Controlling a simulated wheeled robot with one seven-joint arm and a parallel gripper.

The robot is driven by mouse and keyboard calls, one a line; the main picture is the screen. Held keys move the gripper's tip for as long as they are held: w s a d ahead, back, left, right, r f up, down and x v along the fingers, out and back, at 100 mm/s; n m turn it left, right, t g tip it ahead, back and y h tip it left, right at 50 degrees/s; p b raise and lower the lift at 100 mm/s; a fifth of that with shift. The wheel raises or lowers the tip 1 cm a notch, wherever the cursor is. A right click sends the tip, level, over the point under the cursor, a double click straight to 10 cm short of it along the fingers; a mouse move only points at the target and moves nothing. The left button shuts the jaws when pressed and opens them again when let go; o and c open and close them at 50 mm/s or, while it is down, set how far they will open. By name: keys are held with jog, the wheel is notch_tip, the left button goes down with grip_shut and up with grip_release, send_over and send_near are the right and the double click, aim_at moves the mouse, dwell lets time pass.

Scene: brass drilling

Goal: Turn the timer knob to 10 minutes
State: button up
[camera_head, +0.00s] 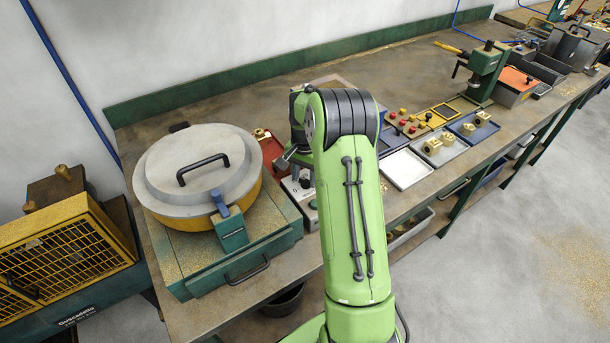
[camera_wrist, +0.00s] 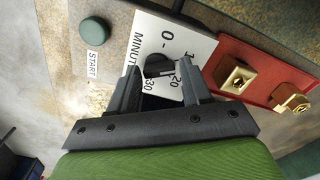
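In the wrist view, a dark round timer knob (camera_wrist: 158,67) sits on a white dial plate (camera_wrist: 184,44) marked MINUTES, with 0, 20 and 30 readable and the 10 partly cut off. A pale mark shows on the knob's lower right side, but its exact setting is hard to read. My gripper (camera_wrist: 159,70) is open, with one finger on each side of the knob. Small gaps seem to show; contact cannot be told. In the head view, the grey control box (camera_head: 297,190) is partly hidden behind my arm, and the knob is not visible.
A green START button (camera_wrist: 95,31) is left of the dial. A red tray (camera_wrist: 262,72) with brass parts lies right of it. In the head view, a large lidded drum (camera_head: 205,165) stands left of the box. Trays (camera_head: 405,168) fill the bench to the right.

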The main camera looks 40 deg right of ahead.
aim_at(305, 180)
jog(key=shift+o, duration=1.1)
notch_tip(305, 180, up, 16)
jog(key=p, duration=0.2)
jog(key=shift+f, duration=0.15)
jog(key=shift+a, duration=0.1)
